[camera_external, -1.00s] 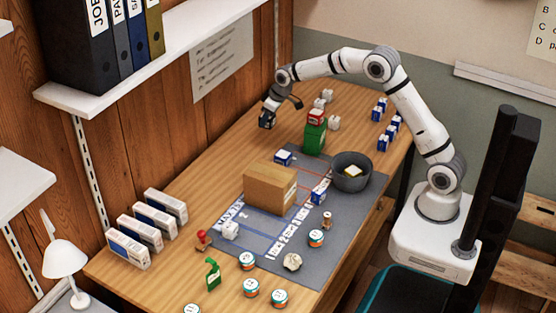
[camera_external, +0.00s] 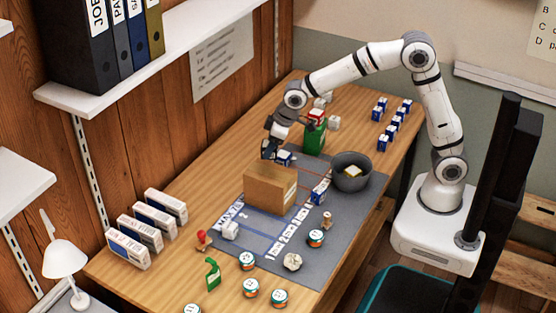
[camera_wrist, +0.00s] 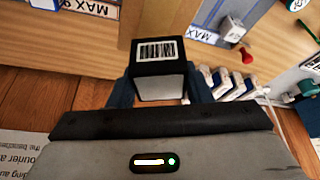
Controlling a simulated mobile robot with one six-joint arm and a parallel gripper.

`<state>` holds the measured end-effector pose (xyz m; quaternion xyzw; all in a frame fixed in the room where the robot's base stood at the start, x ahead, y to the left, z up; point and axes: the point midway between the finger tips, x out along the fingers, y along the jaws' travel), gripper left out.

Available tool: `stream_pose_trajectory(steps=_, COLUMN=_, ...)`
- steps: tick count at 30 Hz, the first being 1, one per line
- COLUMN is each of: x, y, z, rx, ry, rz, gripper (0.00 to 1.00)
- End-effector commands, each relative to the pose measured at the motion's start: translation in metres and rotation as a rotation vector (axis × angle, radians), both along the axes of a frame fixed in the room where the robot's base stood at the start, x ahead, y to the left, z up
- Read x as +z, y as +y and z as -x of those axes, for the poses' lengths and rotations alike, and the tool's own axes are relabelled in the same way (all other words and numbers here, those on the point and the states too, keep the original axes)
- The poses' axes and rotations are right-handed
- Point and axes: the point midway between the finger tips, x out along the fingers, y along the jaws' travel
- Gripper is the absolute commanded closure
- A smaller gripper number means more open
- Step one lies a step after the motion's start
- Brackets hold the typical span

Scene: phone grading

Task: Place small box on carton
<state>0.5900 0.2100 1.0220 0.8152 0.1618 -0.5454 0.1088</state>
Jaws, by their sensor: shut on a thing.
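The brown carton (camera_external: 264,190) stands closed on the grey mat in the external view, with a bare flat top. My gripper (camera_external: 269,149) is behind it and slightly left, above the table near the mat's far edge. In the wrist view my gripper (camera_wrist: 160,92) is shut on a small box (camera_wrist: 157,50), which has a dark face with a white barcode label and a pale side. In the external view the held box is small, dark and hard to separate from the fingers. The held box appears apart from the carton.
A blue and white box (camera_external: 284,158) lies close to the gripper, with a green container (camera_external: 314,138) behind it. A grey bowl (camera_external: 351,176) stands right of the carton. Another blue and white box (camera_external: 318,195) and a white box (camera_external: 230,230) lie on the mat (camera_external: 335,250).

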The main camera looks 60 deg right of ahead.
Motion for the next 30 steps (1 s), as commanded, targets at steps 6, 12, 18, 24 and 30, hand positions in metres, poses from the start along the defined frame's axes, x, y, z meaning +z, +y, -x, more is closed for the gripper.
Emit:
stream_pose_trajectory(steps=6, x=-0.028, y=0.000, z=-0.001, rx=-0.001, ry=-0.001, rz=-0.001, gripper=0.78)
stream_pose_trajectory(steps=12, x=-0.049, y=-0.001, z=0.000, rx=-0.001, ry=0.002, rz=0.000, gripper=0.78)
stream_pose_trajectory(steps=18, x=-0.067, y=0.000, z=-0.001, rx=0.000, ry=-0.001, rz=0.000, gripper=0.78)
stream_pose_trajectory(steps=24, x=-0.067, y=0.000, z=-0.001, rx=0.000, ry=-0.002, rz=-0.001, gripper=0.78)
stream_pose_trajectory(steps=30, x=-0.069, y=0.000, z=-0.001, rx=0.000, ry=-0.002, rz=-0.001, gripper=0.47)
